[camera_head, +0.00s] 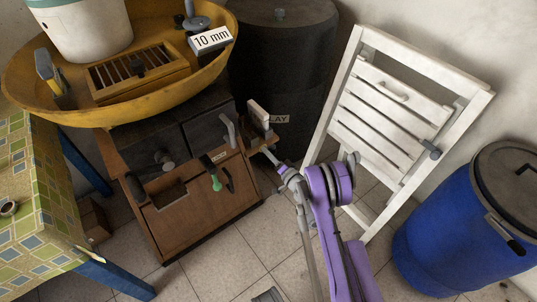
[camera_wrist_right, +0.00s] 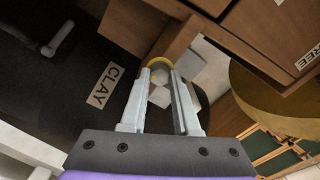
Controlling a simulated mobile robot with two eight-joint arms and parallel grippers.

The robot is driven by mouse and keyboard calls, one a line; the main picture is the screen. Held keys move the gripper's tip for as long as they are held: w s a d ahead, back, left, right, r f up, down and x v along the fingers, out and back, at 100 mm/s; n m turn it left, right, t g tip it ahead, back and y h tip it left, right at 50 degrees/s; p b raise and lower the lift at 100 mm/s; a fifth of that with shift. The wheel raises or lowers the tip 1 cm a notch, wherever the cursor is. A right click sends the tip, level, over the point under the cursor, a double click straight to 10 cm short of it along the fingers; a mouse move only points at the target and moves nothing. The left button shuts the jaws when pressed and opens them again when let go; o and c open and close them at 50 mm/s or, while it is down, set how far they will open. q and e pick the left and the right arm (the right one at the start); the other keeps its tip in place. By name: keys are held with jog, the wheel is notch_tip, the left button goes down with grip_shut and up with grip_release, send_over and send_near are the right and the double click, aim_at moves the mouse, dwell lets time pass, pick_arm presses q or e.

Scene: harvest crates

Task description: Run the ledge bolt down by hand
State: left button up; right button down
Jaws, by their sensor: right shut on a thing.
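My right gripper (camera_head: 268,152) reaches to the right side of the wooden cabinet, below a small side ledge (camera_head: 262,137). In the right wrist view my right gripper (camera_wrist_right: 161,70) has its two pale fingers close together at the tips, shut on a small yellow rounded piece (camera_wrist_right: 158,61), which seems to be the ledge bolt. The piece sits by the corner of the cabinet's wooden edge (camera_wrist_right: 182,42). Its thread and how far it is in cannot be seen. In the head view the bolt is too small to tell. My left gripper is not in view.
The cabinet (camera_head: 205,215) carries a yellow tub (camera_head: 130,118) with a "10 mm" sign (camera_head: 210,39). A black barrel (camera_head: 285,75), labelled CLAY, stands close behind the ledge. A white folding chair (camera_head: 345,75) and blue barrel (camera_head: 445,225) stand right. A cloth-covered table (camera_head: 30,200) is left.

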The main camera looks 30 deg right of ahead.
dwell(0.3)
jog(key=c, duration=0.6)
grip_release()
jog(key=shift+c, duration=0.2)
